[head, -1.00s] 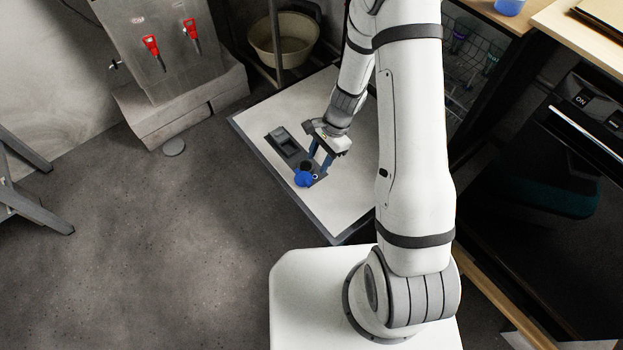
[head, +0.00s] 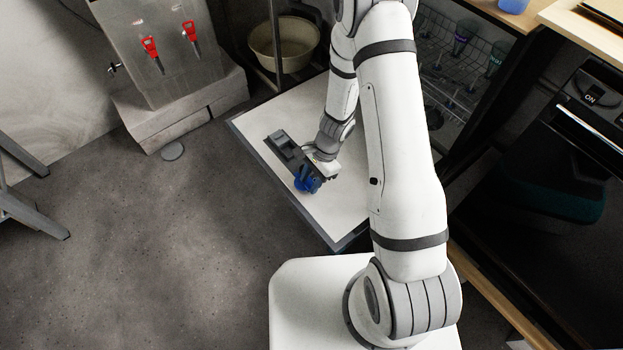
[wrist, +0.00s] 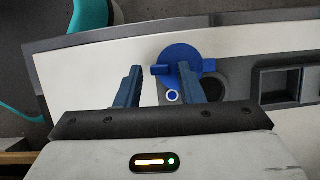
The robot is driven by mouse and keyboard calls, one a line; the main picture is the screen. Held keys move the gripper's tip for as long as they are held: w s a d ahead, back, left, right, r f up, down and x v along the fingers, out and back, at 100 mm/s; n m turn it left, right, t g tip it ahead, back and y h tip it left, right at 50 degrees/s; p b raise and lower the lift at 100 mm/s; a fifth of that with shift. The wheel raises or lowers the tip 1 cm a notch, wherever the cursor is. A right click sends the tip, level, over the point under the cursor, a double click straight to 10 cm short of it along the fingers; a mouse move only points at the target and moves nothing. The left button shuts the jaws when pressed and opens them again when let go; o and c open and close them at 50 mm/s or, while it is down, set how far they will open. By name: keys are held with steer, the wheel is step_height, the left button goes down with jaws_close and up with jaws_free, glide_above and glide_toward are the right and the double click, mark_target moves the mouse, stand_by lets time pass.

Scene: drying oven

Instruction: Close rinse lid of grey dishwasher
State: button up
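The blue round rinse lid (wrist: 178,54) with a raised bar handle shows in the wrist view beside a round dark opening (wrist: 209,88) in the grey dispenser panel (wrist: 236,78). The panel lies on the white inner face of the lowered dishwasher door (wrist: 90,72). My gripper (wrist: 160,75) is open, with its two blue-grey fingers apart. The right finger overlaps the lid in the picture; whether it touches cannot be told. The left finger is left of the lid. In the head view the lid (head: 303,185) is partly hidden by my gripper (head: 314,180).
A dish rack (head: 455,85) stands inside the dishwasher at the right of the head view. A beige tub (head: 283,45) and a metal dispenser with red taps (head: 160,55) stand behind the door. Floor (head: 180,240) left of the door is clear.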

jaws_close()
